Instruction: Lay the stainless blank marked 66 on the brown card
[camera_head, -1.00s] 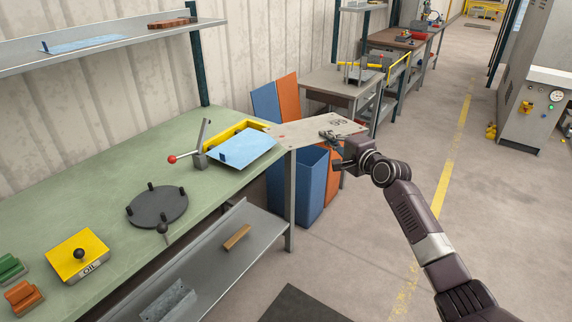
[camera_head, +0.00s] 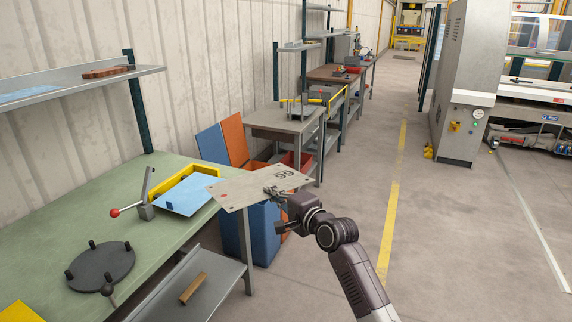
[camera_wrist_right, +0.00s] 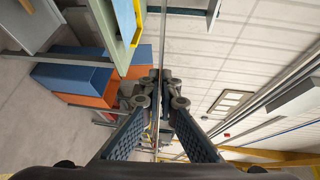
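The stainless blank (camera_head: 250,188) is a thin, light grey plate with dark digits that look like 66 or 99. My right gripper (camera_head: 276,191) is shut on its right-hand edge and holds it in the air beyond the end of the green bench. In the right wrist view the fingertips (camera_wrist_right: 160,88) pinch the blank, which shows nearly edge-on as a thin line (camera_wrist_right: 162,45). I cannot make out a brown card in either view. My left gripper is not in view.
The green bench (camera_head: 40,225) carries a yellow-edged fixture with a blue sheet (camera_head: 187,194) and a dark round plate (camera_head: 101,267). Blue (camera_head: 263,238) and orange bins stand below the blank. Further benches (camera_head: 280,122) line the wall. The floor to the right is open.

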